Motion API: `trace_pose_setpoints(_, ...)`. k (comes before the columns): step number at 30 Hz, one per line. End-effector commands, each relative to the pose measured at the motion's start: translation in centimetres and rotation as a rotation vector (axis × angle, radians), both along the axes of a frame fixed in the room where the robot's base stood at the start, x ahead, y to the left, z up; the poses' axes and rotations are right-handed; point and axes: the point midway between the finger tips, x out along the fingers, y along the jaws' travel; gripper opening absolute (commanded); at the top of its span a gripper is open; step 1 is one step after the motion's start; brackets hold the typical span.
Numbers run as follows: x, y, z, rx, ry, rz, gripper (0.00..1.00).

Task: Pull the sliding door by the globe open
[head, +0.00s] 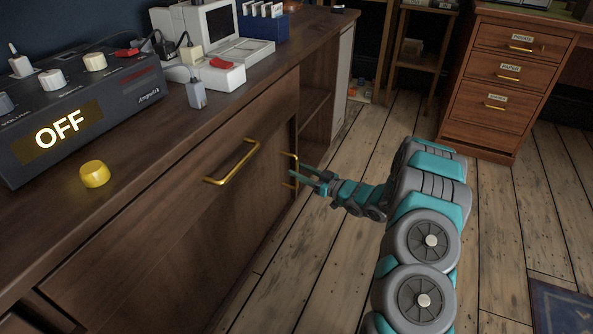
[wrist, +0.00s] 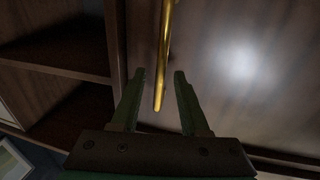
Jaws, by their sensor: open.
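A brown wooden door panel (wrist: 255,95) fills the right of the wrist view, beside an open shelf. A brass vertical handle (wrist: 165,45) is on it near its left edge. The same handle seems to show in the head view (head: 290,156), partly hidden by my gripper. My gripper (head: 306,175) is open at the cabinet front. In the wrist view my gripper (wrist: 160,72) has one fingertip on each side of the handle in the picture, with the handle's end between them. Contact cannot be told. No globe is in view.
A brass drawer handle (head: 233,162) sticks out to the left of my gripper. Open shelves (head: 318,85) lie behind it. A desk with several drawers (head: 500,80) stands at the back right. The wooden floor (head: 330,270) between is clear.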

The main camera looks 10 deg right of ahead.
Motion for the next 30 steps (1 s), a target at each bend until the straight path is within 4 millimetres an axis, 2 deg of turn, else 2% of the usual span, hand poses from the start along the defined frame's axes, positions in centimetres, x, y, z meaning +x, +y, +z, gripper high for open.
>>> trace_pose_setpoints(4, 0.78, 0.83, -0.11, -0.001, 0.001, 0.001, 0.45)
trace_pose_setpoints(15, 1.05, 1.01, -0.08, -0.001, 0.002, -0.001, 0.44)
trace_pose_setpoints(27, 1.04, 1.01, -0.07, -0.001, 0.002, -0.001, 0.0)
trace_pose_setpoints(30, 1.04, 1.01, -0.07, -0.001, 0.002, -0.001, 0.0)
